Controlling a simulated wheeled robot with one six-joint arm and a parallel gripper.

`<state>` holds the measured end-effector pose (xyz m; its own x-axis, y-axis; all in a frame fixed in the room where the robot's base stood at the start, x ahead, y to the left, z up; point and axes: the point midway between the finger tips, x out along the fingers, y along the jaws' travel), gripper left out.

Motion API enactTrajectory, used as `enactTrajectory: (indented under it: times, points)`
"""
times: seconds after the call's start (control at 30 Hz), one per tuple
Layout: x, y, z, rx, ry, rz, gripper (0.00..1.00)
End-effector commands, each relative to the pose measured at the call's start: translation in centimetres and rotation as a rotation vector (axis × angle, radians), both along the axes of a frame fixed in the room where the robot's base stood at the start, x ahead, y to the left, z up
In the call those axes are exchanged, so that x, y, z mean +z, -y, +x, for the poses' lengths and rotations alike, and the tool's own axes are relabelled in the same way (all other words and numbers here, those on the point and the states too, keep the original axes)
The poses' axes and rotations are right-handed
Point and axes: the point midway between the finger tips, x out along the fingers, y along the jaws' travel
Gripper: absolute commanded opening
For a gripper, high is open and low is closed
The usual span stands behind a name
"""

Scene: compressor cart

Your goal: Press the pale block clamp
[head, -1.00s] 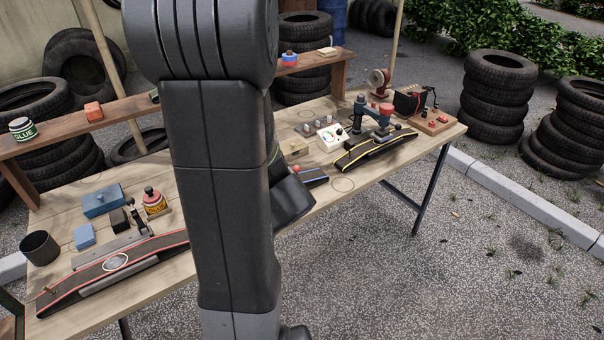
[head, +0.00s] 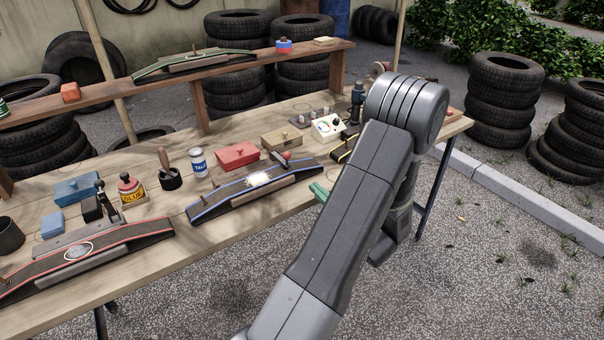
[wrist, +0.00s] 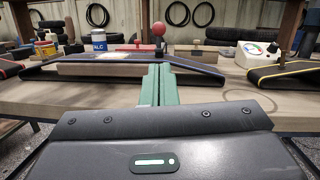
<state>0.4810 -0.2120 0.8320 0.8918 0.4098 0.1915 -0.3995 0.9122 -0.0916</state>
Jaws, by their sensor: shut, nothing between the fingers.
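My gripper (head: 319,191) is at the bench's front edge, just right of the blue-edged strip (head: 215,205). In the wrist view its green fingers (wrist: 160,88) are closed together and empty, pointing at the strip (wrist: 95,67). A clamp lever with a red ball (head: 286,155) stands behind the strip; the ball also shows in the wrist view (wrist: 158,28), just beyond the fingertips. A tan block (head: 282,141) with a small knob sits behind it. I cannot tell for sure which part is the pale block clamp.
A white dial box (head: 326,127) is to the right. A shelf (head: 175,82) runs along the back. Open ground lies in front of the bench.

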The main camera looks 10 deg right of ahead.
Motion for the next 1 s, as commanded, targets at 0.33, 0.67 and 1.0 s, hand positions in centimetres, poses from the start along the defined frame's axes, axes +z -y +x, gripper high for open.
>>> enactTrajectory:
  times: [0.33,0.67,1.0]
  points:
    - [0.0,0.1,0.0,-0.005,0.001,0.003,0.0]
    - [0.9,-1.6,3.6,0.001,0.003,0.0,0.0]
    - [1.8,-3.7,8.2,-0.001,0.002,0.001,0.0]
